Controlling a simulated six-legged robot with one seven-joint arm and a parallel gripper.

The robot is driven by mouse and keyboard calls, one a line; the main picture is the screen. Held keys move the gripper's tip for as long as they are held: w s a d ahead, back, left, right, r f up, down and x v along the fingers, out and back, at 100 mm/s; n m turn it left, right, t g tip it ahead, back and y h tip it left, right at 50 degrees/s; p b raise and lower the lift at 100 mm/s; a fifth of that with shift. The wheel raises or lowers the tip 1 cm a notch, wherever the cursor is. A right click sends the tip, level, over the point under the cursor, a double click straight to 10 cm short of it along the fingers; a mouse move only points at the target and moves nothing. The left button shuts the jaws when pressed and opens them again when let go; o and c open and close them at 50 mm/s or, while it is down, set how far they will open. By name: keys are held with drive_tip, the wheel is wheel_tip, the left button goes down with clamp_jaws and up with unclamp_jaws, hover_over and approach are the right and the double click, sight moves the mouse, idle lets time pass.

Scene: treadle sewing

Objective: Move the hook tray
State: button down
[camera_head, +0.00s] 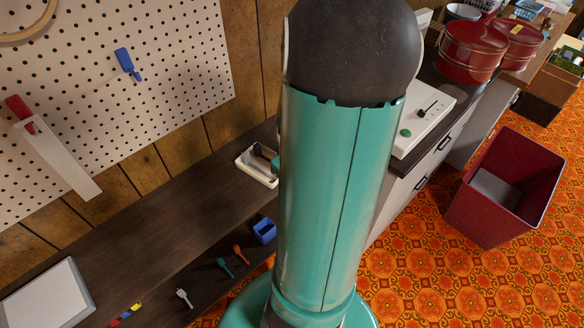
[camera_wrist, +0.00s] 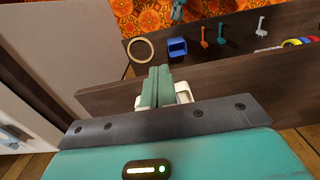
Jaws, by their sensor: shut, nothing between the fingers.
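A small white tray (camera_head: 246,168) with a dark inside stands on the dark wooden bench top in the head view. My arm covers its right side. I take it for the hook tray. In the wrist view, a white piece (camera_wrist: 184,91), probably the same tray, shows on both sides of my fingers and is mostly hidden by them. My gripper (camera_wrist: 156,72) has its teal fingers together, with nothing between them. It is over or just in front of the white piece; I cannot tell whether they touch.
A lower shelf holds a blue box (camera_head: 264,230), an orange piece (camera_head: 241,254), a teal piece (camera_head: 226,267) and a white piece (camera_head: 184,297). A pegboard (camera_head: 130,90) rises behind the bench. A white control box (camera_head: 420,120) stands right of my arm; a red bin (camera_head: 505,190) is on the floor.

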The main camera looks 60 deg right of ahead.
sight(268, 171)
drive_tip(key=w+f, duration=0.3)
drive_tip(key=w, duration=0.1)
drive_tip(key=shift+d+f, duration=0.35)
drive_tip(key=shift+d, duration=0.05)
drive_tip(key=w, duration=0.2)
drive_tip(key=w+d, duration=0.1)
drive_tip(key=w, duration=0.4)
drive_tip(key=shift+d, duration=0.35)
drive_tip(key=shift+s, duration=0.15)
